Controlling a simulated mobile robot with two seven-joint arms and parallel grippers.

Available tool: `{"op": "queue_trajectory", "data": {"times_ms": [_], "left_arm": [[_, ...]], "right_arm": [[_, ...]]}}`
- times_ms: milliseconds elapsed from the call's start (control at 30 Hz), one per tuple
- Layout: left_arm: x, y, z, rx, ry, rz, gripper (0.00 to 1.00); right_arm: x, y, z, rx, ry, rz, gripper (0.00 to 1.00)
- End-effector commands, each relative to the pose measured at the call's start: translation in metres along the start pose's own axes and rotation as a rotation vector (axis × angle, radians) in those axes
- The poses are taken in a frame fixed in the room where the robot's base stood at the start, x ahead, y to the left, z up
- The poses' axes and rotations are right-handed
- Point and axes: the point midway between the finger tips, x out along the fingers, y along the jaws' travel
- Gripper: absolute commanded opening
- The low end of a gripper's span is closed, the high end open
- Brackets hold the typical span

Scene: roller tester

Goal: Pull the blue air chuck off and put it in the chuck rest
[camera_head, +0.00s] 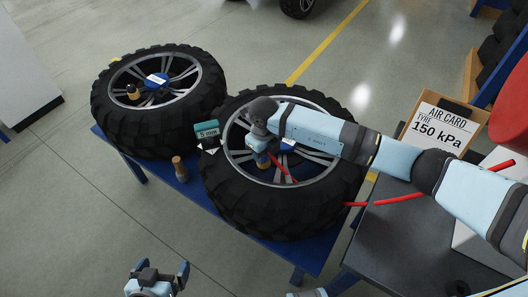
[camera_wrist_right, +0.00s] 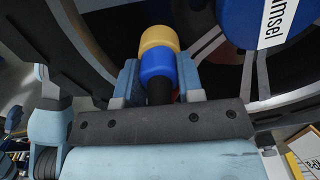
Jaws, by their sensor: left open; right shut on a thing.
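The blue air chuck (camera_wrist_right: 157,67) sits between the two fingers of my right gripper (camera_wrist_right: 160,80), with a yellow part (camera_wrist_right: 159,37) at its far end. In the head view my right gripper (camera_head: 262,158) is shut on it over the spokes of the right wheel (camera_head: 230,205), and the arm hides most of the chuck. I cannot tell whether the chuck touches the valve. A red hose (camera_head: 283,170) runs from there across the wheel. My left gripper (camera_head: 159,272) is open and empty at the bottom, away from the wheels. I cannot make out the chuck rest.
A second wheel (camera_head: 105,110) lies at the left on the blue table (camera_head: 190,193). A brown peg (camera_head: 180,169) stands on the table and a teal 5 mm gauge (camera_head: 207,130) sits between the wheels.

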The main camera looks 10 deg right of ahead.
Motion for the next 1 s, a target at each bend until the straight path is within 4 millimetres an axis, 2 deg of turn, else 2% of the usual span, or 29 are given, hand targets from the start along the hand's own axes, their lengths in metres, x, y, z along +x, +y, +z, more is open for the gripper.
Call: {"op": "queue_trajectory", "data": {"times_ms": [400,800,833,933,967,1000], "left_arm": [[-0.004,0.0,-0.005,0.0,0.0,0.0,1.0],[-0.004,0.0,-0.006,0.0,0.0,0.0,1.0],[-0.004,0.0,-0.006,0.0,0.0,0.0,1.0],[-0.004,0.0,-0.006,0.0,0.0,0.0,1.0],[-0.004,0.0,-0.006,0.0,0.0,0.0,1.0],[-0.004,0.0,-0.006,0.0,0.0,0.0,1.0]], "right_arm": [[-0.011,0.0,0.001,0.0,-0.003,-0.001,0.0],[-0.012,0.0,0.001,0.0,-0.002,0.0,0.0],[-0.012,0.0,0.001,0.0,-0.002,0.0,0.28],[-0.012,0.0,0.0,0.0,-0.001,0.0,0.05],[-0.012,0.0,0.0,0.0,-0.001,0.0,0.0],[-0.012,0.0,0.0,0.0,-0.001,0.0,0.0]]}}
